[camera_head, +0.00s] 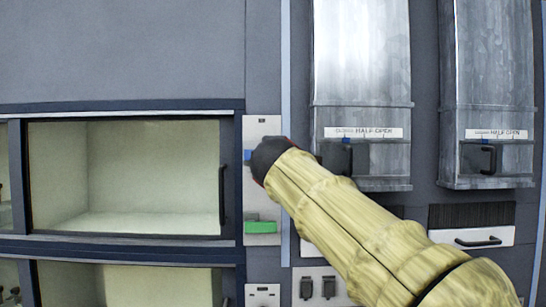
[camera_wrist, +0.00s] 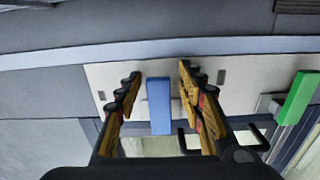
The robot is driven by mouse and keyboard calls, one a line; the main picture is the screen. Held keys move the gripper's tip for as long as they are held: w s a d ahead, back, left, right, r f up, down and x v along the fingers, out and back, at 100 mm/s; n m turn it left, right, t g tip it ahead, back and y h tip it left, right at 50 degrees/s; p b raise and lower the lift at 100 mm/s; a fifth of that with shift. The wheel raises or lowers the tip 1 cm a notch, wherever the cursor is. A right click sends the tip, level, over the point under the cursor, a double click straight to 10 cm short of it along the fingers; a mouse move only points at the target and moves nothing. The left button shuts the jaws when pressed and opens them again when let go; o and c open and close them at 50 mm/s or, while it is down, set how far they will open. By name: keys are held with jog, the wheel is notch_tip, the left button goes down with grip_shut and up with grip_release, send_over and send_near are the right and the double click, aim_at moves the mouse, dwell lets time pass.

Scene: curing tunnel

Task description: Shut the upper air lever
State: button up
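The upper lever on the pale panel (camera_head: 262,128) has a blue handle (camera_wrist: 159,105). In the head view only a small blue piece (camera_head: 248,155) shows beside my gripper, which hides the rest. A lower lever with a green handle (camera_head: 261,227) lies sideways on the same panel; it also shows in the wrist view (camera_wrist: 299,97). My gripper (camera_wrist: 160,76) is open at the panel, with one finger on each side of the blue handle. Gaps show between both fingers and the handle. In the head view my gripper's fingers are hidden behind its dark wrist end.
Left of the panel is a glazed chamber (camera_head: 150,175) with a dark upright handle (camera_head: 222,194). To the right are two metal ducts (camera_head: 362,60) (camera_head: 492,60) with "HALF OPEN" labels and black handles. A white drawer front (camera_head: 471,237) is below them.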

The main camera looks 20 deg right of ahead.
jog(key=v, duration=1.2)
dwell(0.5)
notch_tip(320, 180, down, 22)
jog(key=s+m+g+y, duration=0.2)
jog(key=s+m+g, duration=0.1)
jog(key=m+g, duration=0.25)
jog(key=s+f+m+g+y+b, duration=0.1)
jog(key=s+f+m+g+b, duration=0.1)
jog(key=s+f, duration=0.6)
jog(key=s+a+f+m+g+y+b, duration=0.1)
jog(key=s+f, duration=0.7)
jog(key=f, duration=0.9)
jog(key=s+a+f+m+g+y+b, duration=0.1)
jog(key=s+f+m+g+b, duration=0.2)
jog(key=s+f+m+b, duration=0.2)
jog(key=s+f, duration=0.3)
jog(key=f, duration=0.4)
jog(key=shift+s+f+m+y, duration=0.2)
jog(key=shift+s+m+y, duration=0.05)
jog(key=shift+m+y, duration=0.1)
